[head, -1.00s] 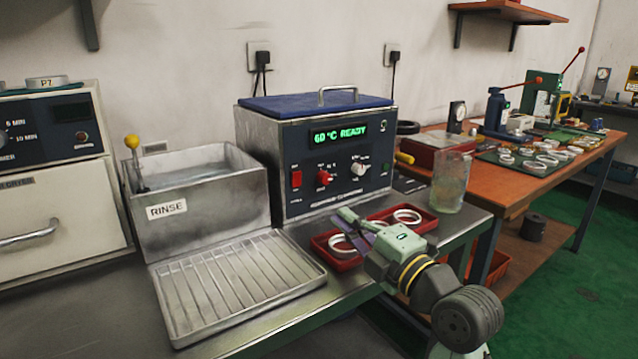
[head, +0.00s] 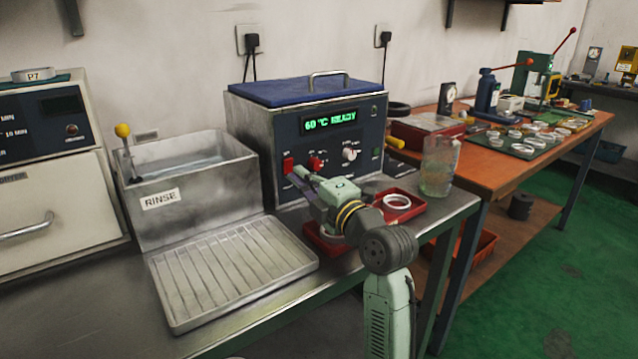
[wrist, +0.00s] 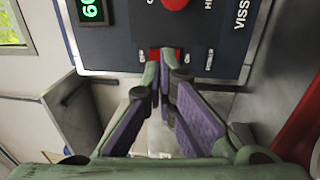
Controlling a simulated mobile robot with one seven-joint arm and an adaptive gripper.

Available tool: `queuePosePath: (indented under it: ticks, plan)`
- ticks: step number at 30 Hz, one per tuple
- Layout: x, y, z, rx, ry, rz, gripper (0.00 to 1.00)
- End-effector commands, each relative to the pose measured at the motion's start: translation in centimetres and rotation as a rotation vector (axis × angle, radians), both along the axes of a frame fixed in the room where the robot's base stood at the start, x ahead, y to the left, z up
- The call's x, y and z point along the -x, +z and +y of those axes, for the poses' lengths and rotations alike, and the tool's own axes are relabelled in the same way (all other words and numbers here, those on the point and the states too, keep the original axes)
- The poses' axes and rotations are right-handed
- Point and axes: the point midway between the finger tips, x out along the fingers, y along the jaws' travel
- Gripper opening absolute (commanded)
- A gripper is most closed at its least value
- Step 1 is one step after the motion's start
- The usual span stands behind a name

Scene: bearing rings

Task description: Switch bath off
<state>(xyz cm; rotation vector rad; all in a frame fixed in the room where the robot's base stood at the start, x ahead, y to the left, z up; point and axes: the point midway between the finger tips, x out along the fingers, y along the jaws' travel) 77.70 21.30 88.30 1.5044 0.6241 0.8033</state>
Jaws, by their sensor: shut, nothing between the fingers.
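The bath is a metal box with a blue lid (head: 315,88) and a dark front panel (head: 345,138). Its green display (head: 331,122) reads "60 °C READY". A red switch (head: 288,164) sits at the panel's lower left; it also shows in the wrist view (wrist: 154,54), partly hidden by the fingertips. My gripper (head: 297,174) is shut and empty, its tips pointing at the panel just by the switch. In the wrist view the fingertips (wrist: 170,58) overlap the switch's edge; I cannot tell whether they touch it.
A red knob (head: 316,164) and a white knob (head: 350,154) sit right of the switch. A glass beaker (head: 439,168) stands to the right. The rinse tank (head: 190,205) and its ribbed drainer (head: 232,270) are on the left.

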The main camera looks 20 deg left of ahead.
Motion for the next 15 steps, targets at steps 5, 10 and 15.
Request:
queuePosePath:
  ticks: [5,10,15]
  plan:
    - [-1.1,0.3,1.5,-0.001,0.0,0.001,0.0]
    - [-1.5,0.3,1.9,0.0,-0.001,0.001,0.0]
    - [-1.5,0.3,1.9,0.0,-0.001,0.0,0.0]
